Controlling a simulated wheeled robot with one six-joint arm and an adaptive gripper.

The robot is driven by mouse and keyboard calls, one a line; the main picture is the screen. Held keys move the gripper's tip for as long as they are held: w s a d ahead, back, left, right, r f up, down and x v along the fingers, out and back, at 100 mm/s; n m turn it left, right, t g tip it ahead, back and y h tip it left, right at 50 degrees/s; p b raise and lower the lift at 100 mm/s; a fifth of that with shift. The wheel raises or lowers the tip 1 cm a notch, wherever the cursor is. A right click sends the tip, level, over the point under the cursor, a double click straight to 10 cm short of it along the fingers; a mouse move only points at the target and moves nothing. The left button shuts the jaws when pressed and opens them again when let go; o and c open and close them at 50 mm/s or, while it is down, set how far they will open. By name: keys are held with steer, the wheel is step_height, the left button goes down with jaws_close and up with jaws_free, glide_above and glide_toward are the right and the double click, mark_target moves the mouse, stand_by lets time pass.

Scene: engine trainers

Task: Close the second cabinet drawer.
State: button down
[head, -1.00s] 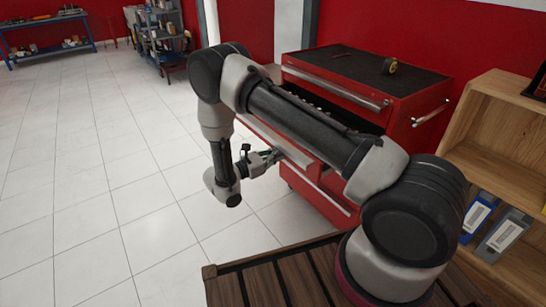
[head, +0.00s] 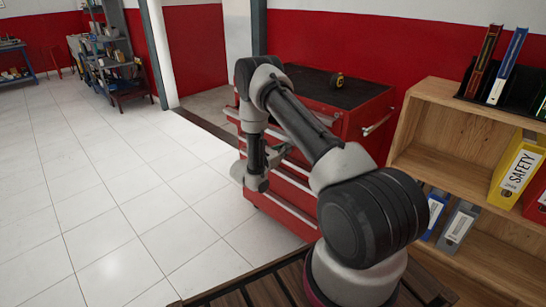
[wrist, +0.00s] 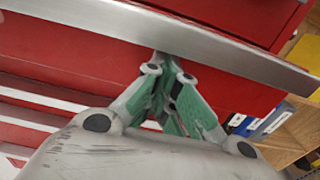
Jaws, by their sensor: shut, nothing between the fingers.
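The red tool cabinet (head: 345,97) stands beyond my arm in the head view, its drawer fronts partly hidden by the arm. My gripper (head: 284,150) is at the front of the cabinet, fingers together and empty. In the wrist view, my gripper (wrist: 165,58) has its fingertips at, and seemingly touching, the silver edge strip of a red drawer front (wrist: 75,60). This looks like the second drawer, but the arm hides much of it in the head view. No open drawer interior shows now; I cannot tell whether a small gap remains.
A wooden shelf (head: 440,145) with binders stands to the right of the cabinet. A yellow-and-black roll (head: 338,79) lies on the cabinet top. My slatted wooden deck is in front. White tiled floor (head: 120,200) at the left is clear.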

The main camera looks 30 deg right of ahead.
steer(key=x, duration=0.8)
steer(key=shift+d, duration=0.2)
steer(key=shift+r, duration=0.1)
